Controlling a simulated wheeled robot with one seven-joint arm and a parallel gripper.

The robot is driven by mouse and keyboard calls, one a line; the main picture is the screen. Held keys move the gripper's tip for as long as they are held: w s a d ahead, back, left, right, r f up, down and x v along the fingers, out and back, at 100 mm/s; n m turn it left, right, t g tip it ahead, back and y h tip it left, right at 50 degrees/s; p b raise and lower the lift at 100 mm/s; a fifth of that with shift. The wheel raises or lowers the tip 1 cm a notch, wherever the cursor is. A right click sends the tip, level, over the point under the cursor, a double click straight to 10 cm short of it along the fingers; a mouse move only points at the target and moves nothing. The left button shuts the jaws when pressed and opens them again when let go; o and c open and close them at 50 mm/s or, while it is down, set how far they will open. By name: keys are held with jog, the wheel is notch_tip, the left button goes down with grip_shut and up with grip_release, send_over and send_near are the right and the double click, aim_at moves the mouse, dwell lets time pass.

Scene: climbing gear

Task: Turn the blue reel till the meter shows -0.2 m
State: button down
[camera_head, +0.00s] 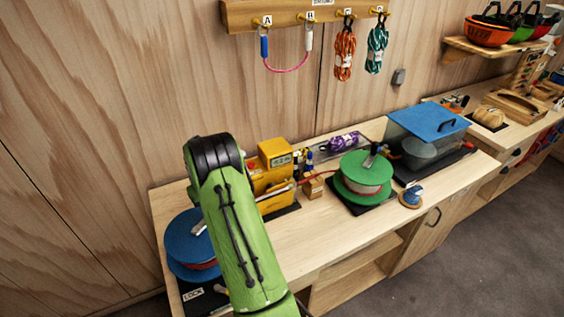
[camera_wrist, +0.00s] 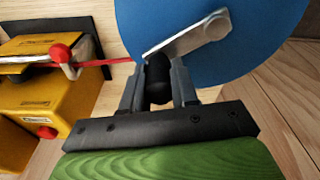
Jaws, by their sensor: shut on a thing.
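The blue reel (camera_head: 180,251) stands at the left end of the bench, partly hidden by my green arm. In the wrist view its blue disc (camera_wrist: 265,50) fills the upper right, with a flat metal crank (camera_wrist: 190,36) across it. My gripper (camera_wrist: 158,85) is shut on the black crank knob (camera_wrist: 157,75), with a finger on each side. In the head view my gripper is hidden behind my arm. The yellow meter (camera_head: 274,150) stands right of my arm; its small display (camera_head: 281,160) has digits too small to read surely. A red rope (camera_wrist: 118,62) runs between meter and reel.
A green reel (camera_head: 364,170) stands on a black plate right of the meter. A clear bin with a blue lid (camera_head: 430,122) is farther right. A "LOCK" plate (camera_head: 194,295) lies in front of the blue reel. The bench front is mostly clear.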

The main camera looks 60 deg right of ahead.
jog(key=shift+w+a, duration=0.1)
jog(key=shift+w, duration=0.6)
jog(key=c, duration=0.8)
grip_release()
jog(key=r, duration=0.5)
jog(key=s+r, duration=0.1)
jog(key=r, duration=0.4)
jog(key=r+b, duration=0.1)
jog(key=r, duration=0.4)
jog(key=shift+s+a+r, duration=0.3)
jog(key=shift+s+a, duration=0.05)
jog(key=shift+s, duration=0.05)
